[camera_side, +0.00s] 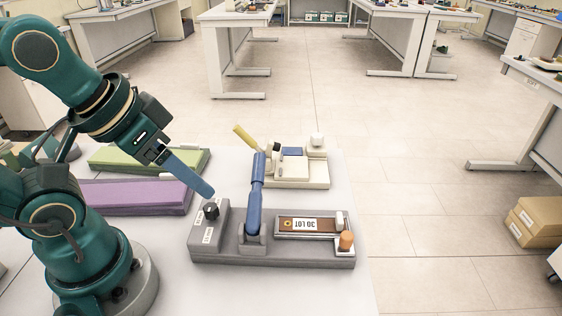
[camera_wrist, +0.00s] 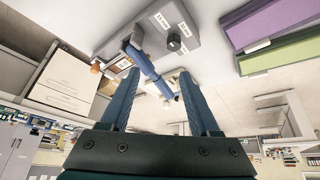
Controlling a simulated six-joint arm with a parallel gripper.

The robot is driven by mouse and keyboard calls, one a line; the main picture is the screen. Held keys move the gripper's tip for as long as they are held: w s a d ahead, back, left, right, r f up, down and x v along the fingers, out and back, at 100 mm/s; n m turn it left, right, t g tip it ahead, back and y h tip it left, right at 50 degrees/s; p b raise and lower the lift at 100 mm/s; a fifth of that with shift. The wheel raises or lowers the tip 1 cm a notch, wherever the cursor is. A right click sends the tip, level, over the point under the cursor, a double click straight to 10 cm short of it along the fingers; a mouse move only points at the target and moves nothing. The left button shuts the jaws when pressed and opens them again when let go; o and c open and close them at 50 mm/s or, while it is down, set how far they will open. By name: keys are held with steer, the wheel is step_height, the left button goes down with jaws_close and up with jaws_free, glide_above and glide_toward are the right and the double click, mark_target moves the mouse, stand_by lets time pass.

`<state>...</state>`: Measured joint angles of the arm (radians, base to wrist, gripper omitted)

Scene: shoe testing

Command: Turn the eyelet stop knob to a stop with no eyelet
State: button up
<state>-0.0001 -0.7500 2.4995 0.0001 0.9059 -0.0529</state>
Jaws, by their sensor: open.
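The black knob (camera_side: 211,210) stands on the raised left block of a grey fixture (camera_side: 300,258), with small white labels beside it. My gripper (camera_side: 208,192) is open, its blue fingers slanting down, with the tips just above and near the knob in the side view. In the wrist view, the knob (camera_wrist: 174,42) shows beyond the parted fingertips (camera_wrist: 158,72), not between them. I cannot read which stop the knob points at. A blue lever (camera_side: 257,185) rises from the fixture. A brown strip (camera_side: 326,227) with a "30 LOT" label lies in its bed.
An orange-topped peg (camera_side: 346,240) stands at the fixture's right end. A cream device with a yellow handle (camera_side: 243,136) is behind. A purple slab (camera_side: 135,196) and a green slab (camera_side: 140,160) lie to the left. The table front right of the fixture is clear.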

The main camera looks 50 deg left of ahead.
mark_target(210, 206)
steer(key=w+n+g, duration=0.1)
steer(key=n, duration=0.2)
steer(key=w+a+f+n+g, duration=0.1)
steer(key=n+g, duration=0.1)
steer(key=n, duration=0.1)
steer(key=w+f+n+g, duration=0.1)
steer(key=n, duration=0.3)
steer(key=shift+a, duration=0.35)
steer(key=shift+w+a+f+g, duration=0.15)
steer(key=shift+f+g, duration=0.15)
steer(key=shift+g, duration=0.2)
steer(key=shift+a+f+n+g, duration=0.15)
steer(key=shift+f+n+g, duration=0.15)
steer(key=shift+f, duration=2.75)
jaws_close()
